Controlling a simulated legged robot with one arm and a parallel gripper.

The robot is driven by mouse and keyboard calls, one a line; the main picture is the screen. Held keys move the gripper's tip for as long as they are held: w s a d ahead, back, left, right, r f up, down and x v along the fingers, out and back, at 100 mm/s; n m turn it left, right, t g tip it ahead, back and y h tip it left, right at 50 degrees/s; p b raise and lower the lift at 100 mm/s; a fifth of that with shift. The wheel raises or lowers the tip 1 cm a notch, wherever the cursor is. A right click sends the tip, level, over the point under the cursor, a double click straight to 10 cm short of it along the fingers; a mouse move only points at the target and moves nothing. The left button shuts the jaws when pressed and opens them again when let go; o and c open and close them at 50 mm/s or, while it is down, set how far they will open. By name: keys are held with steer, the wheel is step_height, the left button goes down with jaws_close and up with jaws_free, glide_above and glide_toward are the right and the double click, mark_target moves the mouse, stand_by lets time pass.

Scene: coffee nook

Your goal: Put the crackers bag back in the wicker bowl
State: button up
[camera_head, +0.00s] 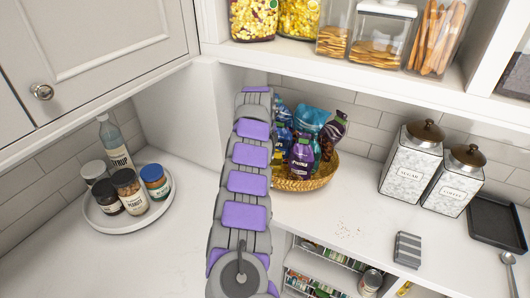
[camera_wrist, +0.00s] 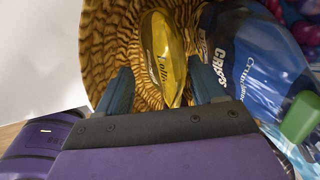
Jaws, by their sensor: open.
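The wicker bowl (camera_head: 318,181) stands on the counter with several snack bags in it, and its woven inside fills part of the wrist view (camera_wrist: 108,40). A yellow bag (camera_wrist: 163,52) rests against the weave. A blue crisps bag (camera_wrist: 247,60) lies to its right. In the head view a purple bag (camera_head: 301,153) and a light blue bag (camera_head: 313,118) stand in the bowl. I cannot tell which bag is the crackers bag. My gripper (camera_wrist: 158,66) is open over the bowl, with the yellow bag beyond and between its fingers. My arm hides the gripper in the head view.
A round tray (camera_head: 98,222) with jars and a syrup bottle stands left. Sugar (camera_head: 408,165) and coffee (camera_head: 453,182) canisters, a dark tray (camera_head: 497,222) and a striped grey item (camera_head: 407,249) are right.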

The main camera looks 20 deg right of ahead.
steer(key=shift+r, duration=0.1)
step_height(320, 180, up, 7)
steer(key=p, duration=0.1)
steer(key=shift+s+a+p, duration=0.25)
steer(key=shift+a+p, duration=0.15)
steer(key=shift+a, duration=0.05)
stand_by(0.4)
